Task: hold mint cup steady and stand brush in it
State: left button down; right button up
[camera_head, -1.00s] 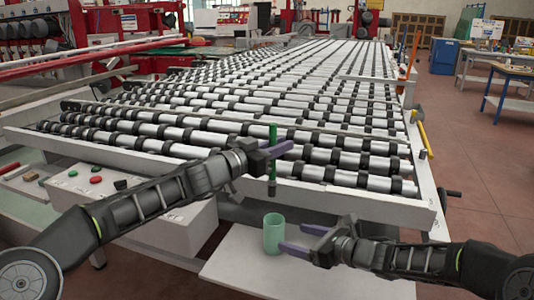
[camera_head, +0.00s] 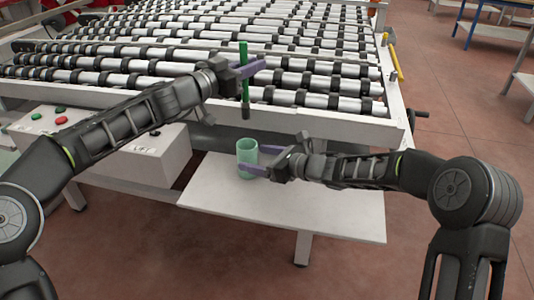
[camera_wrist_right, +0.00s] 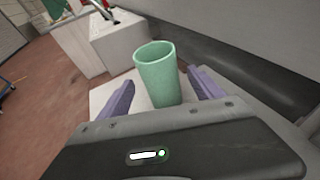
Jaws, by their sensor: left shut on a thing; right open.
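The mint cup (camera_head: 246,155) stands upright on a white shelf (camera_head: 300,200) in the head view. It also shows in the right wrist view (camera_wrist_right: 158,75), its open top empty. My right gripper (camera_head: 254,160) is open, its purple fingers on either side of the cup, with a gap showing on the left side in the wrist view (camera_wrist_right: 160,97). My left gripper (camera_head: 250,70) is shut on the green brush (camera_head: 244,55) and holds it upright, dark end down. The brush's lower end is above the cup's rim, apart from it.
A roller conveyor (camera_head: 200,45) lies behind the shelf, with a metal front rail. A white control box (camera_head: 140,150) with buttons stands to the left. The shelf's right part is bare. A yellow handle (camera_head: 395,62) is at the conveyor's right side.

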aim_at(240, 155)
jog(key=x, duration=0.7)
jog(key=shift+c, duration=0.5)
